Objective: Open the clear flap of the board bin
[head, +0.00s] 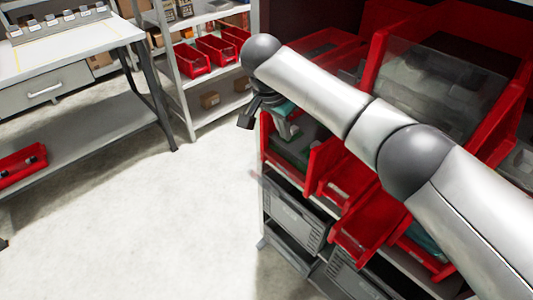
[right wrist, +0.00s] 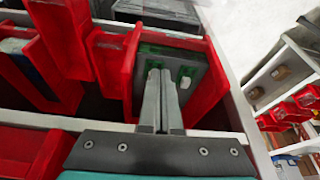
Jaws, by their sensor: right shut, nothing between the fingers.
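A red bin (head: 268,140) with green boards inside stands at the left end of the rack, partly hidden behind my right arm. In the right wrist view a red bin (right wrist: 203,92) holds a greyish, see-through-looking panel (right wrist: 185,72) with green showing at its edges. I cannot tell for sure whether this panel is the clear flap. My right gripper (head: 246,121) is at the left end of this bin, high up. In the right wrist view its fingers (right wrist: 161,75) are together, empty, and overlap the panel; contact cannot be told. My left gripper is out of view.
A larger red bin with a clear front panel (head: 435,90) stands right of my arm. More red bins (head: 365,225) and grey crates (head: 290,215) sit below. A shelf with red bins (head: 192,60) and a workbench (head: 70,50) stand left, with open floor (head: 130,225) between.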

